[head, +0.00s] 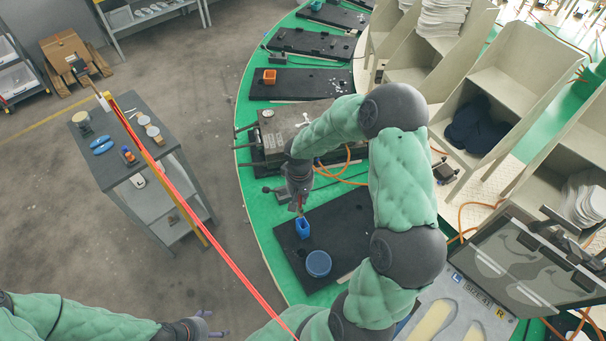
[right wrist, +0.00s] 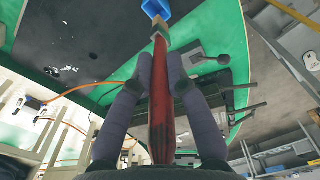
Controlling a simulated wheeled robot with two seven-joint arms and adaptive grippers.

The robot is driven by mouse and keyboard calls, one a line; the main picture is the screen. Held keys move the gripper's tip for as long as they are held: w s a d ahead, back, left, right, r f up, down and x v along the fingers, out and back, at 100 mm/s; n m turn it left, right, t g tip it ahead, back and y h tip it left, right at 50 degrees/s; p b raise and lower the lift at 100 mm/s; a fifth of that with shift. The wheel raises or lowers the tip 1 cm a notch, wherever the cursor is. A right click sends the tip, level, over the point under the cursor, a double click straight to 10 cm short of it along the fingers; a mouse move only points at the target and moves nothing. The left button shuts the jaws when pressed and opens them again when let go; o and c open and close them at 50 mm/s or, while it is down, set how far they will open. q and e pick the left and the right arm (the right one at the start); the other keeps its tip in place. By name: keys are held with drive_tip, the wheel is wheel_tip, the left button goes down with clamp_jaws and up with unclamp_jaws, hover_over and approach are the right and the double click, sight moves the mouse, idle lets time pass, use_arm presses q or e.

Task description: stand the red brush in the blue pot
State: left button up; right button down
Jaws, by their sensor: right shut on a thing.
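The blue pot (head: 303,229) stands on a black board on the green carousel. My right gripper (head: 298,203) is just above it. In the right wrist view, the right gripper (right wrist: 160,75) is shut on the red brush (right wrist: 160,100), whose red handle runs lengthwise between the fingers. The brush's far end overlaps the blue pot (right wrist: 155,9) at the top edge; I cannot tell whether it is inside the pot or above it. My left gripper (head: 209,325) is at the bottom left, with its fingers apart and nothing between them.
A round blue container (head: 318,263) sits on the same black board (head: 345,225) near the pot. A grey metal fixture (head: 285,125) stands behind my right arm. A grey cart (head: 120,125) with small items is at left, and a red-yellow barrier (head: 180,200) crosses the view.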

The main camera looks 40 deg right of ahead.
drive_tip(key=shift+d+r, duration=0.35)
drive_tip(key=shift+d, duration=0.2)
wheel_tip(320, 180, down, 14)
drive_tip(key=b, duration=1.4)
drive_tip(key=shift+f, duration=0.25)
idle(0.4)
drive_tip(key=c, duration=1.1)
unclamp_jaws()
drive_tip(key=shift+c, duration=0.2)
drive_tip(key=shift+r, duration=0.1)
